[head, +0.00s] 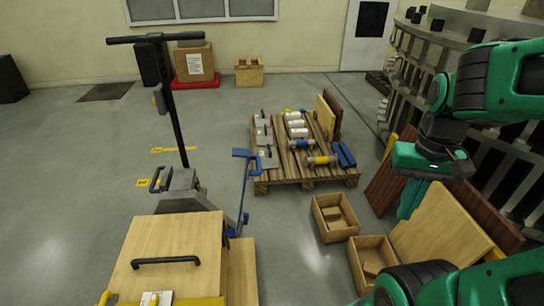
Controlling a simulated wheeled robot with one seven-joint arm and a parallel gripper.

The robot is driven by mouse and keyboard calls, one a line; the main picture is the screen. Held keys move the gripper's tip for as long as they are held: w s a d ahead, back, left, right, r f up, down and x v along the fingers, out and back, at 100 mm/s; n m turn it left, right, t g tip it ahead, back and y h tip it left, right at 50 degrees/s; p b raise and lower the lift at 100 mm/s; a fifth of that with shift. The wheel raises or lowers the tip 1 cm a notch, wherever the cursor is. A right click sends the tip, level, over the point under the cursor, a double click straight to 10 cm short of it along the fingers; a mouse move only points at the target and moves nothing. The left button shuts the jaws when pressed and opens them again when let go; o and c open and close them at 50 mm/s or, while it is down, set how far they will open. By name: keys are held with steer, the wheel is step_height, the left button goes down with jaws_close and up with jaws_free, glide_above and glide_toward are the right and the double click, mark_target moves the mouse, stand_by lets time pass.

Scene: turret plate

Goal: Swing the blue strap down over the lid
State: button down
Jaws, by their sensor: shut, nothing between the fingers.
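The blue strap (243,190) stands upright at the right side of a wooden box, with a wider blue end at its top and its foot near the box's right edge. The lid (190,235) is the light wooden top with a black handle (165,261); it lies flat, and the strap is not across it. My gripper (405,212) hangs at the right, fingers down, shut and empty. It is well to the right of the strap and apart from it, above the area of the wooden boards.
A pallet (310,180) with cylinders and metal parts stands at centre. A black T-handled post (172,110) rises behind the lid. Floor is clear between box and pallet.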

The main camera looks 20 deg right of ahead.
steer(key=shift+w, duration=0.3)
steer(key=shift+s, duration=0.1)
steer(key=w+f+n+t, duration=0.3)
steer(key=w, duration=1.7)
steer(key=w+a+f+n+t+y, duration=0.1)
steer(key=w+a+f, duration=0.2)
steer(key=w, duration=0.4)
steer(key=w+a+f+t+y, duration=0.1)
steer(key=w+a+f+y, duration=0.15)
steer(key=w, duration=0.35)
steer(key=w+a+f+n+t+y, duration=0.1)
steer(key=w+a+f, duration=0.15)
steer(key=w, duration=0.45)
steer(key=w+a+f, duration=0.6)
steer(key=a+f, duration=0.2)
steer(key=shift+a, duration=0.25)
